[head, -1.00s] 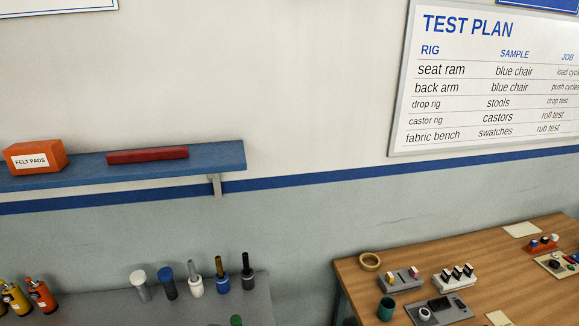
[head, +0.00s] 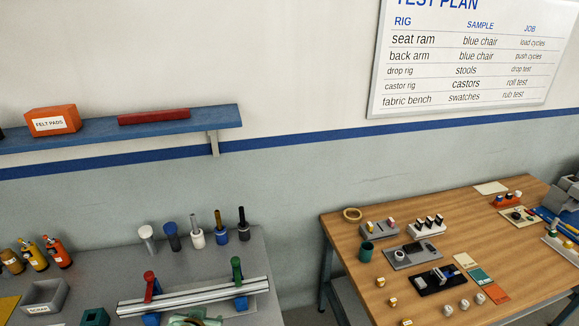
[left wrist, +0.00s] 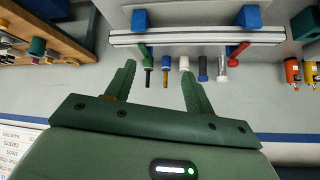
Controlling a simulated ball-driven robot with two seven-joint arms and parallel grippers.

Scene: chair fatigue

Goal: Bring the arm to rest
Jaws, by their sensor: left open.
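My left gripper (left wrist: 157,72) shows in the left wrist view with its two green fingers spread apart and nothing between them. Beyond the fingertips, in that picture, are several upright handled tools and a silver rail (left wrist: 205,37) with red and green clamps. In the head view a pale green part, probably of my left arm or gripper, just shows at the bottom edge in front of the rail (head: 190,297). The rest of that arm is out of the head view. My right gripper is in neither view.
The grey bench (head: 100,262) holds the rail, several handled tools, spray-like bottles and a grey bin (head: 45,297). A wooden table (head: 345,232) on the right carries small rigs and swatches. A blue shelf (head: 90,132) hangs above the bench. A gap separates bench and table.

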